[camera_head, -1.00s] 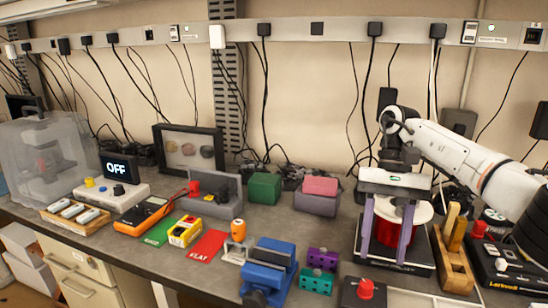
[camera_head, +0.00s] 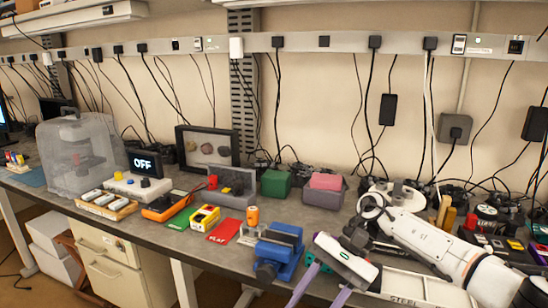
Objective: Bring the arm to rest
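My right arm (camera_head: 430,243) comes in from the right and reaches low across the front right of the bench. My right gripper (camera_head: 318,296) is at the bottom of the head view, with its two purple fingers pointing down and left. The fingers are spread apart, and I see nothing between their visible parts. Their tips are cut off by the lower edge of the picture. My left gripper does not show.
A blue vise (camera_head: 278,250) stands just left of the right gripper. A white round-topped thing (camera_head: 408,193) is behind the arm, partly hidden. The pink-topped block (camera_head: 326,181), green box (camera_head: 276,183) and orange multimeter (camera_head: 166,207) stand farther back and left on the grey bench.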

